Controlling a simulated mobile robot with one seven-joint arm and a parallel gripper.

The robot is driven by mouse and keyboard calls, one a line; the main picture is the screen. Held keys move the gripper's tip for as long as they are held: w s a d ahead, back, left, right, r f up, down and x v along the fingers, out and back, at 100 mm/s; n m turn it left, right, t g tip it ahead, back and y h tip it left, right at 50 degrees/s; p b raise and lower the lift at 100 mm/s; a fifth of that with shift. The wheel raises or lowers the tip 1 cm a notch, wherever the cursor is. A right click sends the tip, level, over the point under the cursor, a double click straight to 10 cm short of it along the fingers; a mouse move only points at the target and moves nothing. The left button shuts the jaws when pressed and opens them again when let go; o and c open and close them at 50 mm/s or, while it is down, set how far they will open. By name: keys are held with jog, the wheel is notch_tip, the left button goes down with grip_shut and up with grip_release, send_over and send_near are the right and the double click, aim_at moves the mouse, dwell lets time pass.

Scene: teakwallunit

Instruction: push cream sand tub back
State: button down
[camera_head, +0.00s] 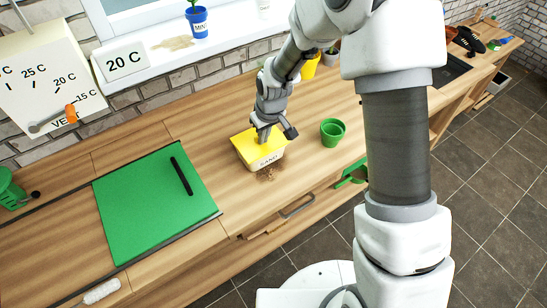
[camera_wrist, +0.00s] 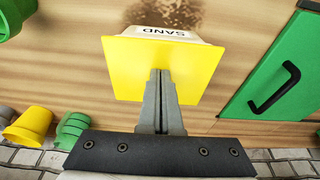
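The cream sand tub (camera_head: 264,162) stands on the wooden counter with a flat yellow top and a "SAND" label on its front. In the wrist view, the tub (camera_wrist: 160,31) shows its label and yellow top, with brown sand spilled on the counter in front of it. My gripper (camera_head: 263,138) is over the yellow top in the head view. In the wrist view, my gripper's fingers (camera_wrist: 160,75) are together with nothing between them and overlap the yellow top. I cannot tell whether they touch it.
A green panel with a black handle (camera_head: 150,205) lies left of the tub. A green pot (camera_head: 332,132) stands to its right, and a yellow pot (camera_head: 310,67) stands farther back. The brick wall and window sill (camera_head: 170,62) bound the counter behind. Some bare counter lies behind the tub.

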jog(key=w+a+r, duration=0.1)
jog(key=w+a, duration=1.2)
jog(key=w, duration=0.3)
jog(key=shift+w+a+r, duration=0.25)
jog(key=shift+w+a, duration=0.1)
dwell(3.8)
jog(key=shift+a+r, duration=0.1)
jog(key=shift+s+b, duration=0.15)
jog(key=shift+b, duration=0.2)
jog(key=s+d+b, duration=0.1)
jog(key=s+d, duration=0.4)
jog(key=shift+r, duration=0.15)
dwell(0.4)
jog(key=shift+s, duration=0.1)
